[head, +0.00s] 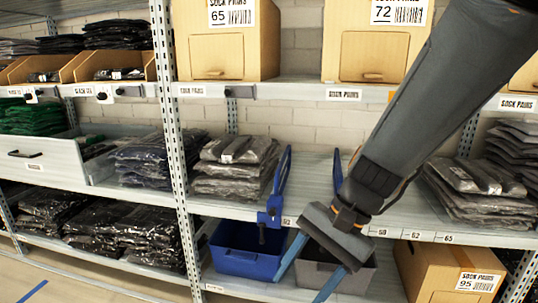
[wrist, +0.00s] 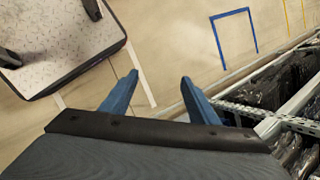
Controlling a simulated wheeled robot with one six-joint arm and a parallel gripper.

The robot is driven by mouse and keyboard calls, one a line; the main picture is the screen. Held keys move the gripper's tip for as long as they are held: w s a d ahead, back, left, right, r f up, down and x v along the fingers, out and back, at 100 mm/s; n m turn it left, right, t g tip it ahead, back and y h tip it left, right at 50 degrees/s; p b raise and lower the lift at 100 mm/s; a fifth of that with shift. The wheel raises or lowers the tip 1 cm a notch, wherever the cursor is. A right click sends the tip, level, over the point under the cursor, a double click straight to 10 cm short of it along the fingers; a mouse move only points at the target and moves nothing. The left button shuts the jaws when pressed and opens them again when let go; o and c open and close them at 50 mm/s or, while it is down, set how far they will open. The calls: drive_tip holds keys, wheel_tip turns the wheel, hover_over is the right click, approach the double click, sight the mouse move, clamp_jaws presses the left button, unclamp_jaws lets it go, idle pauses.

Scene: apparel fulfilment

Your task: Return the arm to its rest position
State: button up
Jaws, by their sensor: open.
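My arm (head: 440,95) reaches down from the upper right of the head view, in front of the shelving. My gripper (head: 308,274) hangs at its lower end, pointing down and left, in front of a grey bin on the lower shelf. In the wrist view my gripper (wrist: 158,92) shows two blue fingers spread apart with nothing between them. The arm hides part of the middle shelf.
A blue bin (head: 238,258) and the grey bin (head: 358,277) stand on the lower shelf. A cardboard box (head: 430,275) is right of them. The wrist view shows open floor (wrist: 180,45) and a grey-topped platform (wrist: 65,35).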

drive_tip(key=s+a+f+n+t+h, duration=0.1)
drive_tip(key=s+a+f+n+h, duration=0.2)
drive_tip(key=n, duration=0.5)
drive_tip(key=s+a+f+n+h, duration=0.1)
drive_tip(key=s+a+n+h, duration=0.1)
drive_tip(key=s+a+n, duration=0.4)
drive_tip(key=d+r+m+p, duration=0.6)
drive_tip(key=d+r+p, duration=1.6)
drive_tip(key=r+p, duration=0.5)
drive_tip(key=shift+w+d+h+p, duration=0.2)
drive_tip(key=shift+w+h+p, duration=0.1)
drive_tip(key=shift+p, duration=0.15)
